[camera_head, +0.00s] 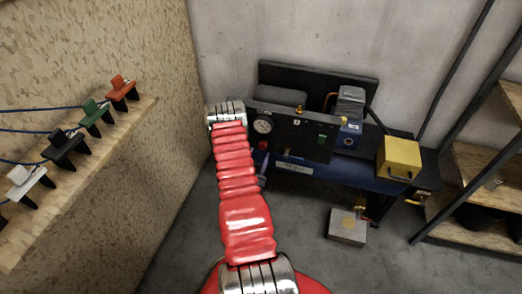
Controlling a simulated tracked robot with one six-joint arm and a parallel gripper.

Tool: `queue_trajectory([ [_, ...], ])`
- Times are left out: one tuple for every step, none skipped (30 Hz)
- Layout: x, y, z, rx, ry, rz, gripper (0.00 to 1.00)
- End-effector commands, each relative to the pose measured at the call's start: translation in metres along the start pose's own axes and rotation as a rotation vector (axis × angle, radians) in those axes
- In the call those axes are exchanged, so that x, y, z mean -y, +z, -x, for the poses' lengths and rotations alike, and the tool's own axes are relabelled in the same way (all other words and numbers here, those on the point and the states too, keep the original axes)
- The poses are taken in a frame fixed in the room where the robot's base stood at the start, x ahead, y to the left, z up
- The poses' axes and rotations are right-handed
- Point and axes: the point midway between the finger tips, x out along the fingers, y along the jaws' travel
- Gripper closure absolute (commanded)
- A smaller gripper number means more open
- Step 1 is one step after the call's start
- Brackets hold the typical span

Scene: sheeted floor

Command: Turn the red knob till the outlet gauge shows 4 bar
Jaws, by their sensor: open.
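The outlet gauge is probably the round white dial (262,127) on the dark panel of the compressor unit; its needle and figures are too small to read. A small red knob (263,145) sits just below the dial, close to the right side of my red arm. My arm rises from the bottom centre to a silver joint left of the panel. My gripper cannot be made out; the arm seems to hide it. A small grey-blue part shows beside the arm below the knob, and I cannot tell what it is.
The blue compressor bench (340,178) stands against the wall with a yellow box (398,158) at its right. A grey block (347,227) lies on the floor before it. Coloured clamps sit on a wooden ledge (75,190) at left. Shelves (480,170) stand at right.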

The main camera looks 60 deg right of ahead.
Motion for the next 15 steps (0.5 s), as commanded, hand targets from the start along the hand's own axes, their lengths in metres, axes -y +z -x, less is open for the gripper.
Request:
queue_trajectory([
  [-0.001, -0.001, -0.009, -0.002, 0.002, -0.001, 0.52],
  [-0.001, -0.001, -0.013, -0.003, 0.002, -0.001, 0.52],
  [-0.001, -0.001, -0.019, -0.002, 0.001, 0.000, 0.52],
  [-0.001, -0.001, -0.023, -0.002, 0.001, -0.001, 0.52],
  [0.000, -0.001, -0.027, -0.002, 0.001, -0.001, 0.52],
  [-0.001, -0.001, -0.032, -0.002, 0.001, -0.001, 0.52],
  [-0.001, -0.001, -0.035, -0.002, 0.001, -0.001, 0.52],
  [-0.001, 0.000, -0.037, -0.001, 0.001, 0.000, 0.52],
  [0.000, 0.000, -0.040, 0.000, 0.001, 0.000, 0.52],
  [0.000, 0.000, -0.042, 0.000, 0.001, 0.001, 0.52],
  [0.000, 0.000, -0.043, 0.000, 0.000, 0.001, 0.52],
  [0.000, 0.000, -0.044, 0.000, 0.000, 0.001, 0.52],
  [0.000, 0.000, -0.045, 0.000, 0.000, 0.001, 0.52],
  [0.000, 0.000, -0.045, 0.000, 0.000, 0.001, 0.52],
  [0.000, 0.000, -0.045, 0.000, 0.000, 0.001, 0.52],
])
